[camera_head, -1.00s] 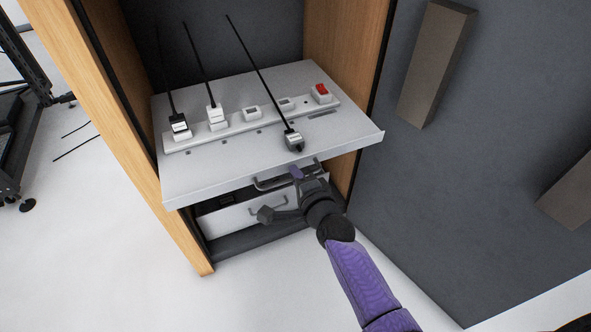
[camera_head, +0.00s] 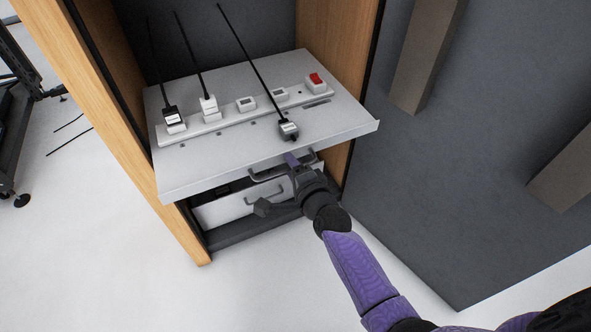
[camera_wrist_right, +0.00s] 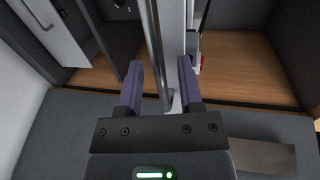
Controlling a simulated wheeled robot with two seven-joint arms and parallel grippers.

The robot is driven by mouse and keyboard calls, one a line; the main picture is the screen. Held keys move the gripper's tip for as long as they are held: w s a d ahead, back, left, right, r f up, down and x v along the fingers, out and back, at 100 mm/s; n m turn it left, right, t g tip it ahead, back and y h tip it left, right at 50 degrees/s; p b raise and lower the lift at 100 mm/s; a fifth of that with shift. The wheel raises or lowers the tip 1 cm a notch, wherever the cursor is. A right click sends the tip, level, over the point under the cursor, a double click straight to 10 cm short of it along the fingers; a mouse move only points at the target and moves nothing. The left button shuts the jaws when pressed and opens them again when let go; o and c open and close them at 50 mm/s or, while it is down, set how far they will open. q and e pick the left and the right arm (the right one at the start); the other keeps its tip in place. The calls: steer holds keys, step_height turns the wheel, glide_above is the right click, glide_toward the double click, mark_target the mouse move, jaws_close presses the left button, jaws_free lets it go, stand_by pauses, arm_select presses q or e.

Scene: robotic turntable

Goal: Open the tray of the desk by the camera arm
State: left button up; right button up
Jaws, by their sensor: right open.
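The tray (camera_head: 215,170) is a light grey pull-out shelf. It stands out of the front of the wooden cabinet, with a power strip on top and a bar handle (camera_head: 268,177) under its front edge. My right gripper (camera_head: 292,161) is at the right part of this handle. In the right wrist view the gripper (camera_wrist_right: 160,80) is open, with its purple fingers on either side of a vertical-looking metal bar (camera_wrist_right: 155,45), apparently the handle. The fingers look apart from the bar. My left gripper is in neither view.
The power strip (camera_head: 215,127) carries plugs with black cables and a red switch (camera_head: 316,80). A white lower drawer (camera_head: 222,209) with its own handle lies below the tray. A dark grey panel (camera_head: 455,180) stands at right. The white floor at left is clear near the cabinet.

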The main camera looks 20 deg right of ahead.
arm_select(q)
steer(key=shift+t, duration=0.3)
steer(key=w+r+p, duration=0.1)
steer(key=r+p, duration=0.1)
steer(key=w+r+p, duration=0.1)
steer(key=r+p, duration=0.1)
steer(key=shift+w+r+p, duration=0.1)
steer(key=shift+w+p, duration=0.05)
steer(key=shift+p, duration=0.15)
arm_select(e)
steer(key=v, duration=0.9)
steer(key=shift+s, duration=0.35)
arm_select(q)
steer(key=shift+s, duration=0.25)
